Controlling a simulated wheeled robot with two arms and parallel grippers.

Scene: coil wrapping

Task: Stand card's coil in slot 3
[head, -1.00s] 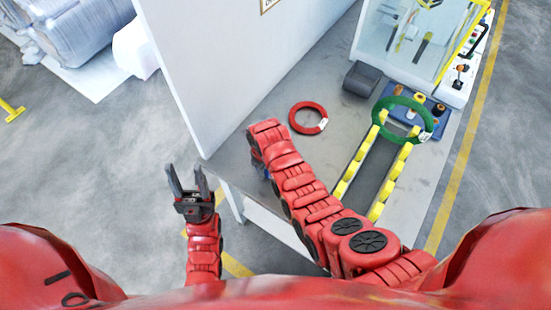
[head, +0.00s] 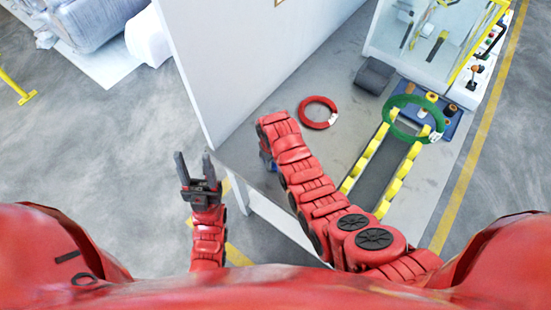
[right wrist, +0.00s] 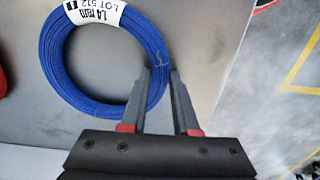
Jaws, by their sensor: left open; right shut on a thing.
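A blue coil (right wrist: 72,92) with a white label reading "1.4 mm LOT 512" shows in the right wrist view. My right gripper (right wrist: 161,75) is shut on the right side of its ring. In the head view my right arm hides nearly all of this coil; only a bit of blue shows. A red coil (head: 304,112) with a white tag lies flat on the table. A green coil (head: 388,122) with a white tag rests at the far end of the yellow roller rails. My left gripper (head: 194,160) is open and empty, left of the table. No slot numbers are readable.
The grey table (head: 335,73) has a tall white panel (head: 240,60) on its left. Two rows of yellow rollers (head: 392,189) run along its right part. A dark grey block (head: 374,76) and a glass-sided machine (head: 432,35) stand at the back.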

